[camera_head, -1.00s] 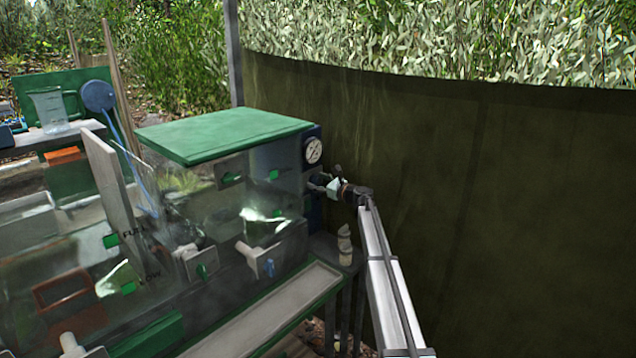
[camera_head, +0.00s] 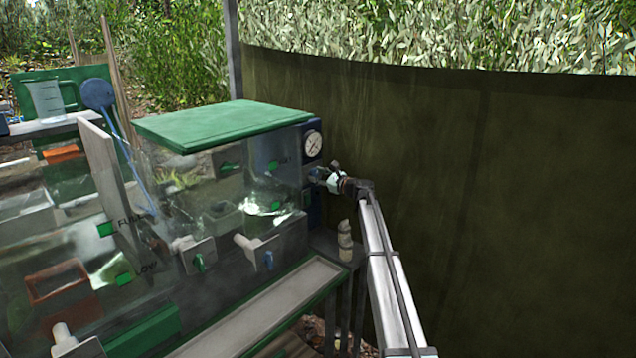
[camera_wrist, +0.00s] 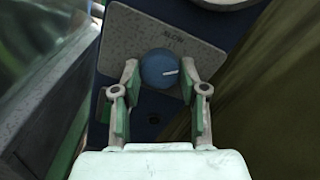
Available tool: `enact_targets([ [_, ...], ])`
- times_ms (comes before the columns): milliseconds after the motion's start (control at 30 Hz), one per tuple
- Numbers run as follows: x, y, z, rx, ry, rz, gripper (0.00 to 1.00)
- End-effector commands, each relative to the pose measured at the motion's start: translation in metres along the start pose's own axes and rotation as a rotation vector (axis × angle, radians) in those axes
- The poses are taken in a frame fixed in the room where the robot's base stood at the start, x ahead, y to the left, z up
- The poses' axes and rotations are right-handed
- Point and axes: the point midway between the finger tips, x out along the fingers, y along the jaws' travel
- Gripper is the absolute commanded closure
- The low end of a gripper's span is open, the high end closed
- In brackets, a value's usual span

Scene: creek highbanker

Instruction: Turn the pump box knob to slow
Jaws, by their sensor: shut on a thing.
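The pump box knob (camera_wrist: 158,70) is a round blue knob with a white pointer line, seen in the wrist view on a grey label plate (camera_wrist: 125,38). The pointer line aims to the right in that view. Small lettering above the knob looks like "SLOW" but is blurred. My gripper (camera_wrist: 160,69) is shut on the knob, one finger on each side. There the knob is hidden by the fingers.
A white-faced gauge (camera_head: 313,144) sits just above my gripper. A clear tank with a green lid (camera_head: 225,130) stands to the left. A small pale fitting (camera_head: 345,240) stands below the gripper. A dark green fabric wall (camera_head: 520,210) runs along the right.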

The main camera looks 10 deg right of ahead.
Motion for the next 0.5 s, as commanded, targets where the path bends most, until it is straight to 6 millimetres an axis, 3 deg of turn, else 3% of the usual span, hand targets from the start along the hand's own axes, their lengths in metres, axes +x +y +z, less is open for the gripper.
enact_targets([
  [500,0.0014,0.0022,-0.0059,-0.484,-0.002,-0.001,0.92],
])
